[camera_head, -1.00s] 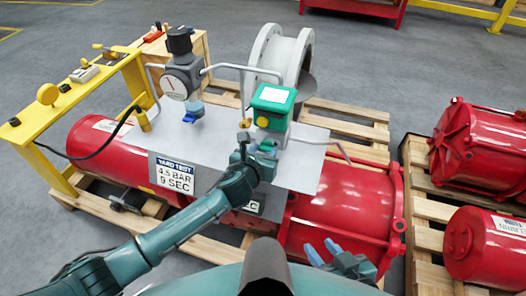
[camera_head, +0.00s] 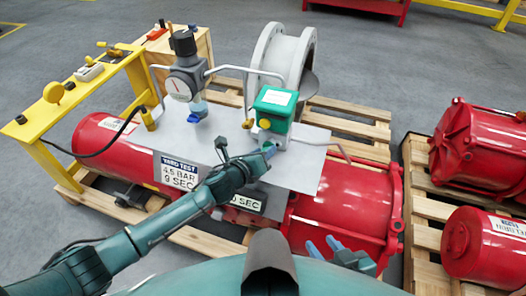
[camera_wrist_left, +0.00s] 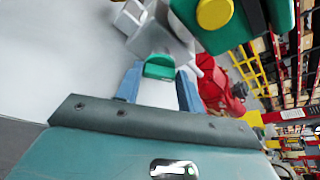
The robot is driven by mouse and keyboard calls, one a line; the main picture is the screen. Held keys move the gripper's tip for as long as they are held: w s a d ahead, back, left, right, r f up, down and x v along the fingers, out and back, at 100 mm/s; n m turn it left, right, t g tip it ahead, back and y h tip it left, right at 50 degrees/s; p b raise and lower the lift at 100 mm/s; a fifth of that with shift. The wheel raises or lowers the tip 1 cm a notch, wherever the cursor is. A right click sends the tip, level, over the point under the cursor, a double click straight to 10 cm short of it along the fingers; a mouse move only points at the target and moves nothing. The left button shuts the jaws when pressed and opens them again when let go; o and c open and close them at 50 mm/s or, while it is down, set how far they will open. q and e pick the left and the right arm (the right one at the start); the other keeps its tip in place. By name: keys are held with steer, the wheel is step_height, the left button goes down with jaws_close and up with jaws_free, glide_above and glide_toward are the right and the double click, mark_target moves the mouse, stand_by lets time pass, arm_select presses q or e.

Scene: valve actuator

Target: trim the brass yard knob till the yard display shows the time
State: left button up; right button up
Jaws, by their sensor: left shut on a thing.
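The green box (camera_head: 275,103) stands on the grey plate with a yellow knob (camera_head: 265,124) on its front; the knob also shows in the left wrist view (camera_wrist_left: 214,13). A small brass knob (camera_head: 248,124) sits left of the box. My left gripper (camera_head: 270,150) is low in front of the box. In the left wrist view its blue fingers are shut on a small green part (camera_wrist_left: 160,66). A display (camera_head: 245,203) below the plate reads "0 SEC"; its left part is hidden by my arm. My right gripper (camera_head: 325,247) is open and empty at the bottom.
A sign (camera_head: 180,173) reads "YARD TEST 4.5 BAR 9 SEC". A gauge with black knob (camera_head: 183,42) and pipes stands left of the box. The red cylinder (camera_head: 340,210) lies on a pallet. A yellow bench (camera_head: 60,103) is at left, more red cylinders (camera_head: 485,250) at right.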

arm_select(q)
steer(key=shift+h, duration=0.3)
steer(key=o, duration=1)
steer(key=p+v, duration=0.1)
steer(key=v, duration=1.2)
steer(key=shift+p, duration=0.3)
steer(key=shift+s, duration=0.1)
